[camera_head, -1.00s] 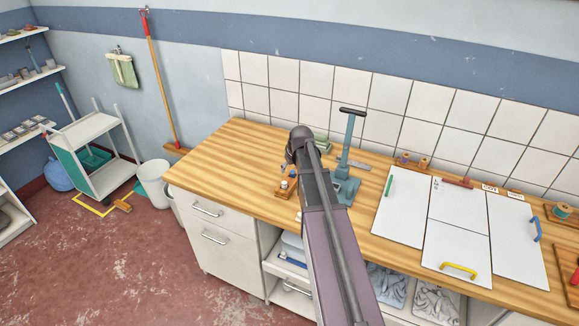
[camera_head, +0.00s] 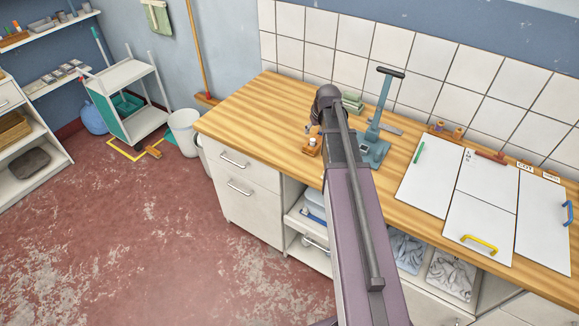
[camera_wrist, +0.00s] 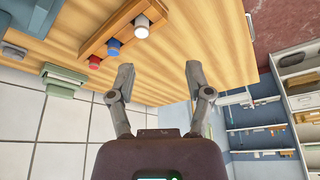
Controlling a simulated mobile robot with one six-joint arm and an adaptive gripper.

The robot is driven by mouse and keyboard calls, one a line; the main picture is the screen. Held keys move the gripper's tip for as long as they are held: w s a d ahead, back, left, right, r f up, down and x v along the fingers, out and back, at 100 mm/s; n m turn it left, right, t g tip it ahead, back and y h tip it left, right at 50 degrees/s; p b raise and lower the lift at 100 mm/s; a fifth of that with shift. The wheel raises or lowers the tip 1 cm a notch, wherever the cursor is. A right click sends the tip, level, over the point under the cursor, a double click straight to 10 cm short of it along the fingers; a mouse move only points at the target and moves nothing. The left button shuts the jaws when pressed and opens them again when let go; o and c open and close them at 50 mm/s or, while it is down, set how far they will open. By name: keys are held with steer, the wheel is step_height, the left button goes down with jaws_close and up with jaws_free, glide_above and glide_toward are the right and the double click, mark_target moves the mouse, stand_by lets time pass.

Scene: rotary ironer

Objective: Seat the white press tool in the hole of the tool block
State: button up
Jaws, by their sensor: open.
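The wooden tool block (camera_wrist: 110,30) lies on the wooden worktop in the wrist view, with a red, a blue and a white tool in a row. The white press tool (camera_wrist: 142,28) is at the end nearest the worktop edge; I cannot tell how deep it sits. The block (camera_head: 311,150) also shows in the head view, left of my arm. My gripper (camera_wrist: 159,82) is open and empty, its fingers apart from the block and the white tool.
A blue-grey lever press (camera_head: 374,150) stands just right of my arm. A green box (camera_head: 352,102) lies behind it, near the tiled wall. White boards (camera_head: 430,170) lie to the right. The worktop's left end is clear.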

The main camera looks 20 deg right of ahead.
steer(key=s+a+f+g, duration=0.1)
steer(key=s+a+g, duration=0.3)
steer(key=s+a, duration=1.5)
steer(key=shift+s+a, duration=0.35)
steer(key=shift+a, duration=0.15)
steer(key=shift+f, duration=0.1)
steer(key=shift+f+b, duration=1.3)
steer(key=shift+b, duration=0.05)
